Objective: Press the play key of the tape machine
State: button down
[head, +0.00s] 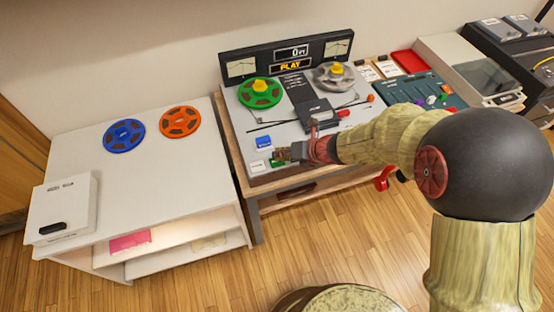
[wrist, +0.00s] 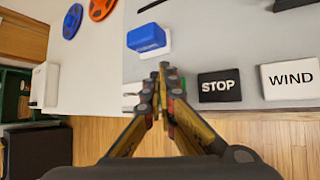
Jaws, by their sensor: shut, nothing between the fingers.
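The tape machine (head: 233,130) stands on a wooden stand, with a green reel (head: 260,93) on its left and a grey reel (head: 335,76) on its right. Its upright panel reads "PLAY" (head: 291,67) in lit letters, under a counter (head: 291,53) showing 0. My gripper (head: 280,154) is shut and empty over the front key row. A green key (head: 277,163) shows just below the fingertips, its label hidden. In the wrist view my gripper (wrist: 164,68) covers most of it; contact cannot be told. A black STOP key (wrist: 219,86) and white WIND key (wrist: 290,78) lie to the right.
A blue block-like control (wrist: 147,38) sits close beyond the fingertips. A white key (head: 258,167) lies left of the green one. A white table (head: 90,150) at left bears blue (head: 124,136) and orange (head: 180,122) reels and a white box (head: 62,208). A mixer (head: 420,88) stands right.

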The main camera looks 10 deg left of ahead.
jog(key=shift+r+p, duration=0.7)
jog(key=shift+r, duration=0.1)
notch_tip(320, 180, up, 5)
jog(key=p, duration=0.5)
dwell(0.9)
